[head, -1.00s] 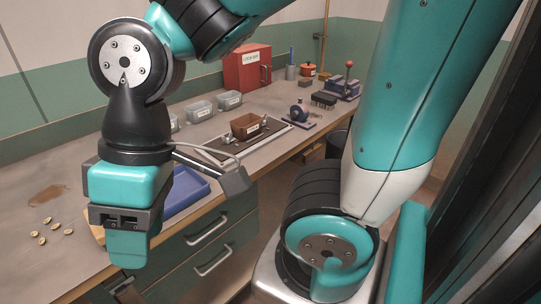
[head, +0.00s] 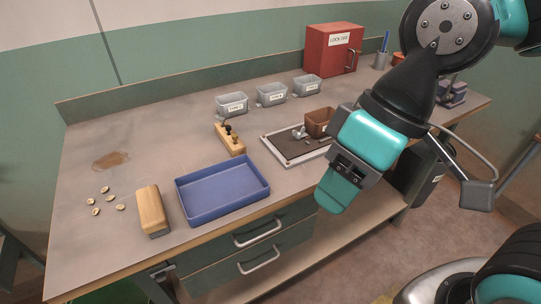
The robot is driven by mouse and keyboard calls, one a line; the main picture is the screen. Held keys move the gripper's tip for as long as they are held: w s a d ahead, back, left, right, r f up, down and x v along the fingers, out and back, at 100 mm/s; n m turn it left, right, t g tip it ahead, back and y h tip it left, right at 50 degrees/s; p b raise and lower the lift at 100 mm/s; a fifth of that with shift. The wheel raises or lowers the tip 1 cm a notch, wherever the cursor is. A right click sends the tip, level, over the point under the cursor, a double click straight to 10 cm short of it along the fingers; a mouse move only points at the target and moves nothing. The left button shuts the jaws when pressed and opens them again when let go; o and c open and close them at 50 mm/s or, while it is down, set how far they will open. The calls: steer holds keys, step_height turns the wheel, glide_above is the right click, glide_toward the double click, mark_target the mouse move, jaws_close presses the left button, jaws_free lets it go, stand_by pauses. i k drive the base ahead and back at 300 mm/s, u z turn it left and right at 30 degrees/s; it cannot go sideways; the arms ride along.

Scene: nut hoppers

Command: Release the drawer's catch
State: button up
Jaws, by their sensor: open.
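The bench's upper drawer (head: 290,217) has a grey front and a silver bar handle (head: 257,232). A lower drawer (head: 232,277) with a like handle (head: 259,261) sits beneath it. Both look shut. A small dark metal fitting (head: 161,267) shows at the bench's front left edge; I cannot tell whether it is the catch. My gripper (head: 329,205) hangs to the right of the drawers, in front of the bench. It is open, and nothing shows in it; its fingertips are hard to make out.
A blue tray (head: 222,215) and a wood-backed brush (head: 152,209) lie near the front edge, with several nuts left of them. Grey bins (head: 232,106), a brown hopper (head: 318,122) and a red cabinet (head: 333,50) stand behind.

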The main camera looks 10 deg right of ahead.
mark_target(160, 276)
steer(key=z, duration=1.4)
steer(key=k, duration=0.85)
steer(key=u, duration=1.35)
